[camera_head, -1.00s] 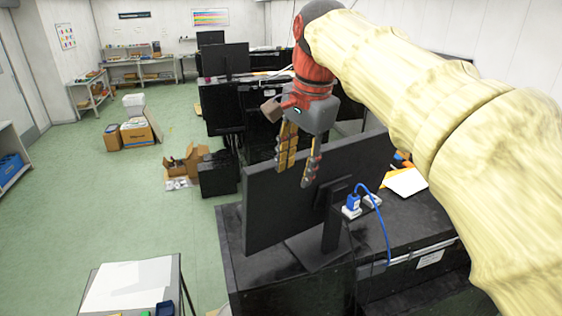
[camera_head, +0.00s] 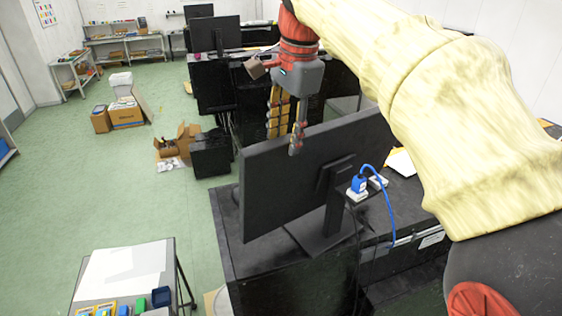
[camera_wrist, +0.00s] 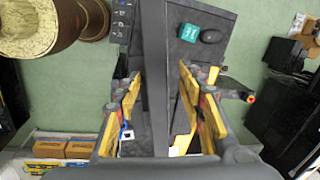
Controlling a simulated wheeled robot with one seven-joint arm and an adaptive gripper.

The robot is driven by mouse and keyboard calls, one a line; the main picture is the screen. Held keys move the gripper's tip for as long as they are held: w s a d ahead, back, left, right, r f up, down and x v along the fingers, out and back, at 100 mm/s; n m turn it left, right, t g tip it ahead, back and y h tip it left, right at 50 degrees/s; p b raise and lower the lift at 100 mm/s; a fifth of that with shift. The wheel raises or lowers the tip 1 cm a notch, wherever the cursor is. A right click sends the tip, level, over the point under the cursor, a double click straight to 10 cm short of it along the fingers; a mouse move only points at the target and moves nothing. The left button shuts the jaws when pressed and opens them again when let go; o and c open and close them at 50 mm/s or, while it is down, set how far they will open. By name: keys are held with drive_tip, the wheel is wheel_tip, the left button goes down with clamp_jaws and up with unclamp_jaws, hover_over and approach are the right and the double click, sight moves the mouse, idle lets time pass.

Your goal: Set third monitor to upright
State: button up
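The nearest monitor (camera_head: 300,170) stands on a dark desk, its back and stand facing my head camera. I cannot tell exactly how far its screen is tilted. My gripper (camera_head: 284,143) points down at the monitor's top edge, left of its middle. The near finger overlaps the back, and the far finger ends at the top edge. In the wrist view my gripper (camera_wrist: 157,80) is open, with the monitor's dark edge (camera_wrist: 155,45) running between the fingers. Contact does not show clearly.
A blue cable and white plugs (camera_head: 358,188) are behind the stand. Another monitor (camera_head: 214,36) stands on the desks further back. A small table (camera_head: 125,272) is at the lower left. Cardboard boxes (camera_head: 127,115) stand on the green floor, which is mostly clear at left.

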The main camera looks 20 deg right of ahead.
drive_tip(key=shift+s+f, duration=0.1)
drive_tip(key=shift+f, duration=0.25)
hover_over(283, 186)
drive_tip(key=shift+f, duration=3.2)
clamp_jaws()
